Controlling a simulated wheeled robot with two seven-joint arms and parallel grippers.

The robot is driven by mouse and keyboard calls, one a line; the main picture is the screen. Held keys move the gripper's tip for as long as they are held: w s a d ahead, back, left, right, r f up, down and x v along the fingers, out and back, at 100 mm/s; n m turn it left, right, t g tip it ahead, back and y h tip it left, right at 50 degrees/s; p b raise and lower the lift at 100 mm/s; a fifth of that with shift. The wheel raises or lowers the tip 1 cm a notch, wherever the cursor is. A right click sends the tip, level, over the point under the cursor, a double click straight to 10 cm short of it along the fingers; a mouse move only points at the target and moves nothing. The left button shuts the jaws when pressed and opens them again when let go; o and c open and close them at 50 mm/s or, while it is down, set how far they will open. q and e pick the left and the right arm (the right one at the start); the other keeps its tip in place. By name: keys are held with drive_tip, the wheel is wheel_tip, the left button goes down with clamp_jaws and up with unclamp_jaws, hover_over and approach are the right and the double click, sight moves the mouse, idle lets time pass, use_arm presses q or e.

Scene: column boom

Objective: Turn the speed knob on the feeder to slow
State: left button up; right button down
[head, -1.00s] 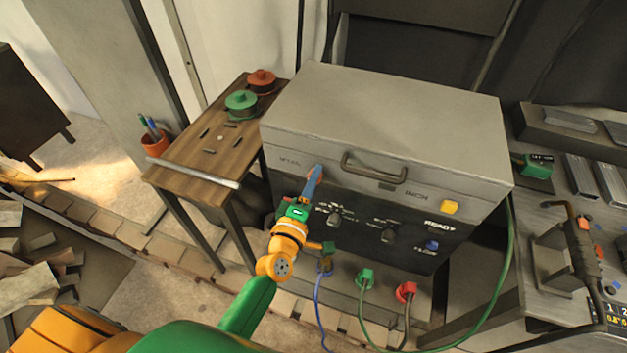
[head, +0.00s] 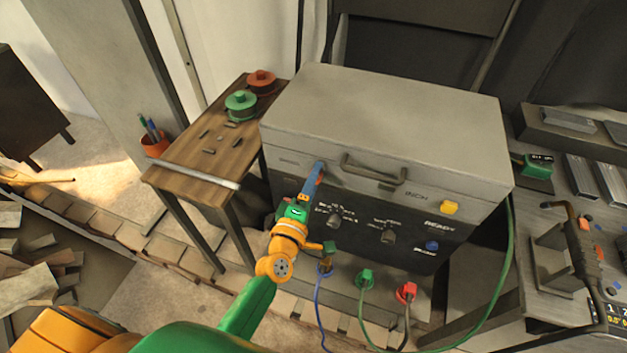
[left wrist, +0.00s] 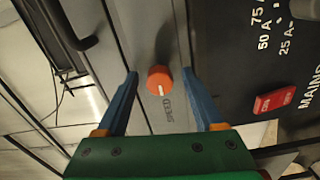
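The speed knob (left wrist: 159,79) is a round orange knob on a grey panel, with a white pointer line toward the bottom of the left wrist view. The word SPEED is printed beside it. My left gripper (left wrist: 159,73) is open, with one blue finger on each side of the knob and visible gaps between. In the head view the left gripper (head: 319,170) reaches the upper front of the grey feeder box (head: 385,110). Its fingers mostly cover the knob there. No slow mark is readable. My right gripper is out of view.
A handle (head: 374,170) and a yellow button (head: 449,207) are on the same front. A red switch (left wrist: 274,101) shows in the wrist view. A small wooden table (head: 190,165) stands at the left.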

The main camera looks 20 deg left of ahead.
use_arm(q)
drive_tip(key=s, duration=0.7)
drive_tip(key=shift+b, duration=0.35)
drive_tip(key=shift+a, duration=0.1)
